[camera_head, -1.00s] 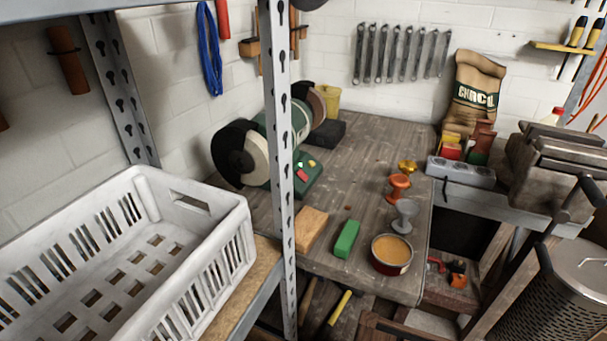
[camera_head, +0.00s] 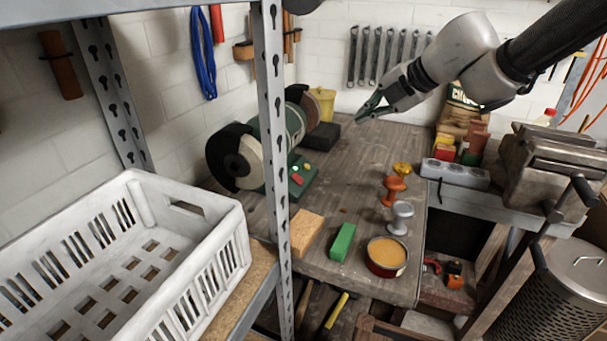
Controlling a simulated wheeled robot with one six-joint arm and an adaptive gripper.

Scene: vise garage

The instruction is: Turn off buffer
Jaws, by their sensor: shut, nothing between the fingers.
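The buffer (camera_head: 270,140) is a green bench machine with a wheel at each end, standing on the workbench at the back left. Its green base carries a red button (camera_head: 297,180) and a small green button (camera_head: 295,168) on the front. A shelf post partly hides the machine's middle. My gripper (camera_head: 362,114) is shut and empty, in the air above the back of the bench, to the right of the buffer and apart from it. Its fingers point down and left.
A metal shelf post (camera_head: 274,150) stands in front of the buffer, with a white crate (camera_head: 222,222) at left. A vise (camera_head: 550,165) is at right.

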